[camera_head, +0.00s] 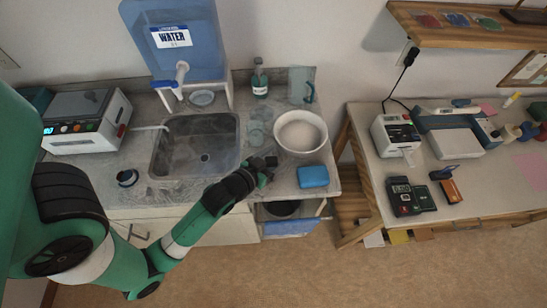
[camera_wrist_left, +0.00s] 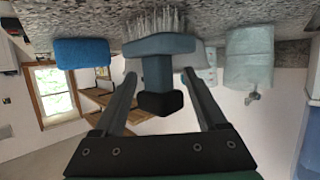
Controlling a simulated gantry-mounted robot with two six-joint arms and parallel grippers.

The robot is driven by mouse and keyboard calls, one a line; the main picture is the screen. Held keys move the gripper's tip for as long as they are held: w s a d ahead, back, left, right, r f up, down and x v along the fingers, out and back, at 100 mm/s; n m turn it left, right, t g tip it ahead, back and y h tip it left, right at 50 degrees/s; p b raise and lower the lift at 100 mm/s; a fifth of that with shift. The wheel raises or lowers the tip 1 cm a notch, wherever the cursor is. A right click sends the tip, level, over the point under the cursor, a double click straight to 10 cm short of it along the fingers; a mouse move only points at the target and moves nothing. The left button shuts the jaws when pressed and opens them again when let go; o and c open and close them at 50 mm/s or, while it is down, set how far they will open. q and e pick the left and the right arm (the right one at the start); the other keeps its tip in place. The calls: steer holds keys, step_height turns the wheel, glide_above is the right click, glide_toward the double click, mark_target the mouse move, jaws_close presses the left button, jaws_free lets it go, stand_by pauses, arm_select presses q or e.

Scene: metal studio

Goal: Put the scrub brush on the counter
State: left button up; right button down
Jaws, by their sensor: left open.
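The scrub brush (camera_wrist_left: 158,45) shows in the left wrist view with its pale bristles against the speckled counter. Its grey-blue head leads to a stem and a dark knob. My left gripper (camera_wrist_left: 159,77) is open, with one finger on each side of the stem and gaps visible. In the head view my left gripper (camera_head: 266,164) is low over the front of the counter (camera_head: 180,190), left of the blue sponge; the brush is hard to make out there. My right gripper is not in view.
A blue sponge (camera_head: 313,176) and a white bowl (camera_head: 300,131) stand right of the gripper. The sink (camera_head: 195,145) is to the left. A bottle (camera_head: 260,80) and clear pitcher (camera_head: 300,86) stand behind. The front-left counter holds a small dark round item (camera_head: 127,177).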

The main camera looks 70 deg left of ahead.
arm_select(q)
steer(key=p+v, duration=0.1)
steer(key=v, duration=1.1)
steer(key=shift+r, duration=0.1)
steer(key=w+d+r+m+t+h, duration=0.1)
steer(key=w+d+r+t, duration=0.25)
steer(key=w+r, duration=0.7)
steer(key=w+d+r+m+t+h, duration=0.15)
steer(key=w+r+t, duration=0.5)
steer(key=r, duration=0.75)
steer(key=d+r+m+t+h, duration=0.2)
steer(key=d+r+h, duration=0.1)
steer(key=r, duration=1)
steer(key=s+d+r+m+t+h, duration=0.1)
steer(key=d+r, duration=0.5)
steer(key=r, duration=0.8)
steer(key=m+t+h, duration=0.1)
steer(key=t+h, duration=0.1)
steer(key=shift+r+h, duration=0.35)
steer(key=shift+s+d+r+m, duration=0.1)
steer(key=shift+m, duration=0.15)
